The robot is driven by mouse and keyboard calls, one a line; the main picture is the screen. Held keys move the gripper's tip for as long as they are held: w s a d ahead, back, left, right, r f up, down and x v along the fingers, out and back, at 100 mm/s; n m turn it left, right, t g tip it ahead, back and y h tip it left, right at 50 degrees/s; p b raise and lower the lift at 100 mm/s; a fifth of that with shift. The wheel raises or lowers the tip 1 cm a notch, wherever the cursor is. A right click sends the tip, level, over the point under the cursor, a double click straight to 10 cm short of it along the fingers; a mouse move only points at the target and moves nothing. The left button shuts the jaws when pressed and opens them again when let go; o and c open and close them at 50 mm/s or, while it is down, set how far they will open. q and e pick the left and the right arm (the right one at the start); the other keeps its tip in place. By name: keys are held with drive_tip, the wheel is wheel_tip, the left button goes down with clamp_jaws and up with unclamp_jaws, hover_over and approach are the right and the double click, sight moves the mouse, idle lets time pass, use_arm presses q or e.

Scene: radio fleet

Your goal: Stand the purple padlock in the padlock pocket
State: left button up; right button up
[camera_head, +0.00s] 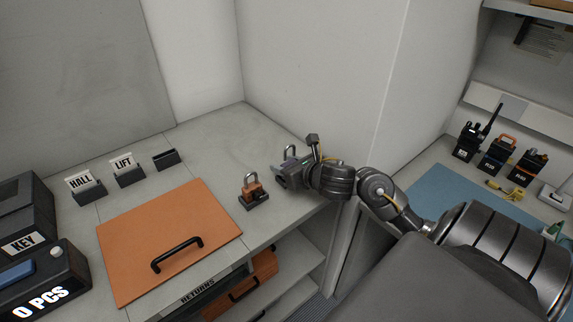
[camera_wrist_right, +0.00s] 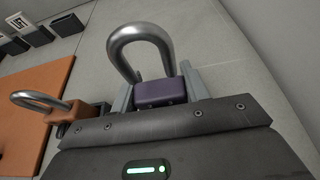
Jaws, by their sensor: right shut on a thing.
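The purple padlock (camera_wrist_right: 160,92) with its grey shackle is between the fingers of my right gripper (camera_wrist_right: 158,95) in the right wrist view. In the head view my right gripper (camera_head: 281,176) is over the back right of the counter, shut on the padlock, whose shackle (camera_head: 290,152) stands up; its body is mostly hidden there. To its left a copper-coloured padlock (camera_head: 252,189) stands in a small dark holder (camera_head: 255,203). Whether this holder has a free pocket is too small to tell. My left gripper is not in view.
An empty dark slot holder (camera_head: 166,159) stands behind the orange panel (camera_head: 168,240) with a black handle. HALL (camera_head: 80,182) and LIFT (camera_head: 124,165) cards stand left of it. A wall rises behind my right gripper. Radios (camera_head: 499,152) stand on the right-hand counter.

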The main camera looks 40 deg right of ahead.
drive_tip(key=shift+f+b, duration=0.3)
drive_tip(key=o, duration=1.4)
drive_tip(key=shift+s+r, duration=0.2)
drive_tip(key=shift+s, duration=0.3)
drive_tip(key=p+v, duration=0.1)
drive_tip(key=v, duration=0.4)
drive_tip(key=shift+r, duration=0.2)
drive_tip(key=p+v, duration=0.3)
drive_tip(key=p, duration=0.1)
drive_tip(key=shift+s+a+r, duration=0.1)
drive_tip(key=shift+s+r, duration=0.05)
drive_tip(key=shift+r, duration=0.05)
drive_tip(key=shift+s+p, duration=0.55)
drive_tip(key=shift+s, duration=0.1)
